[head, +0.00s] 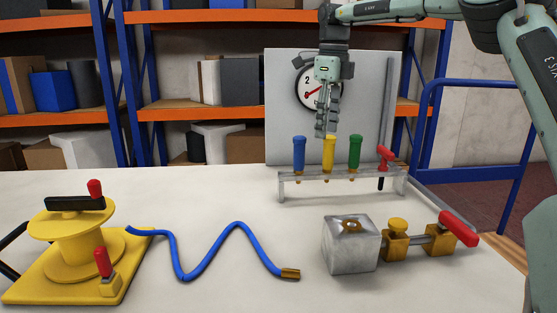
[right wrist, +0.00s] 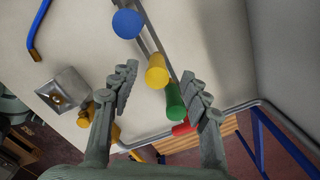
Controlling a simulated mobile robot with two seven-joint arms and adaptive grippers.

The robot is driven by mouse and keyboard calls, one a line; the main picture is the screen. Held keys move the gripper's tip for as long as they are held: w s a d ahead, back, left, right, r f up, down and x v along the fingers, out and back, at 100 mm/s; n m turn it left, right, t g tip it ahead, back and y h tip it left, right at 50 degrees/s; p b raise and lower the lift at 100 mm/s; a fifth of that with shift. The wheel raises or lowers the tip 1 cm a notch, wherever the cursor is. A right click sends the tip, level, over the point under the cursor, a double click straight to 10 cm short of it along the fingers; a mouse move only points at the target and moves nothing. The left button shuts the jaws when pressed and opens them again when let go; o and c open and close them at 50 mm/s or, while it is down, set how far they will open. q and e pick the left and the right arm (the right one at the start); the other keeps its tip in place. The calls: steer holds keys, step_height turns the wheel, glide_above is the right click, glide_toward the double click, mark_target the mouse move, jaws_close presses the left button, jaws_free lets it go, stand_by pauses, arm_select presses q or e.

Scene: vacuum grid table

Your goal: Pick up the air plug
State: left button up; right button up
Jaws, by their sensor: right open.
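None is labelled, so I cannot tell which is the air plug. My right gripper (head: 326,134) points down just above the yellow handle. In the right wrist view the right gripper (right wrist: 159,82) is open, its fingers apart. The yellow handle (right wrist: 157,71) shows between the fingertips, with the green one (right wrist: 175,103) close to the right finger. Nothing is held. My left gripper is not in view.
A blue hose (head: 235,228) with a brass end runs from a yellow reel (head: 75,240). A metal block (head: 350,244) and a yellow clamp with red handle (head: 430,238) sit in front of the rack. A gauge panel (head: 285,90) stands behind. The table between hose and rack is clear.

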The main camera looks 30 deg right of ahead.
mark_target(328, 161)
steer(key=shift+s+f, duration=0.3)
steer(key=shift+f, duration=0.25)
steer(key=shift+s+f, duration=0.25)
steer(key=shift+f, duration=0.25)
step_height(328, 161, down, 7)
steer(key=shift+w+d+f, duration=0.1)
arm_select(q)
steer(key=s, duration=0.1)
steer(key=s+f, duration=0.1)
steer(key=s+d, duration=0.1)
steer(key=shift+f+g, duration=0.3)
arm_select(e)
steer(key=shift+c, duration=0.3)
jaws_close()
